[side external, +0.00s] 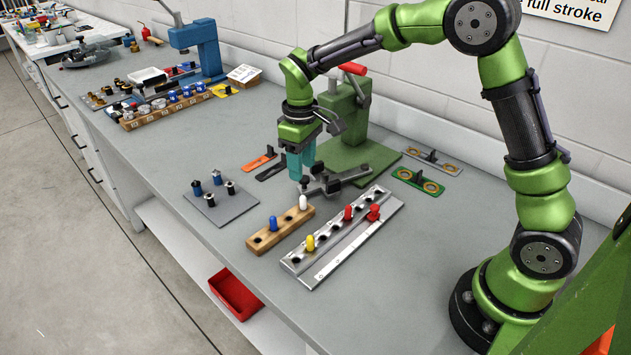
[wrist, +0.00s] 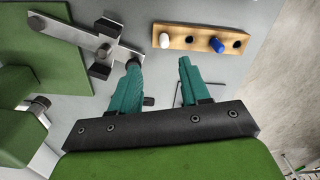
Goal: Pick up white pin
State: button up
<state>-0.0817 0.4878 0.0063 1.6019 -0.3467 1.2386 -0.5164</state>
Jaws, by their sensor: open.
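The white pin (side external: 303,203) stands upright in the right end of a small wooden block (side external: 269,236). A blue pin (side external: 273,223) stands in the same block, and dark empty holes show beside the pins. In the wrist view the white pin (wrist: 164,40) is ahead of the fingertips, above the gap between them in the picture, and the wooden block (wrist: 190,38) runs across the upper right. My gripper (side external: 300,170) has teal fingers pointing down, apart and empty, above and behind the white pin. It also shows in the wrist view (wrist: 159,64). Nothing touches the pin.
A metal rail (side external: 335,247) holding yellow and red pins lies in front of the wooden block. A metal clamp arm (side external: 340,180) and green press (side external: 350,130) stand close to my gripper. A grey plate (side external: 222,204) with several small pins sits left. Bare bench lies between the plate and block.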

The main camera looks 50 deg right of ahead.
aim_at(303, 196)
notch_tip(303, 196, down, 4)
jog(key=shift+r, duration=0.1)
jog(key=shift+s+a+f, duration=0.15)
jog(key=shift+f, duration=1.25)
jog(key=shift+s+a+f, duration=0.15)
jog(key=shift+f, duration=1.25)
grip_shut()
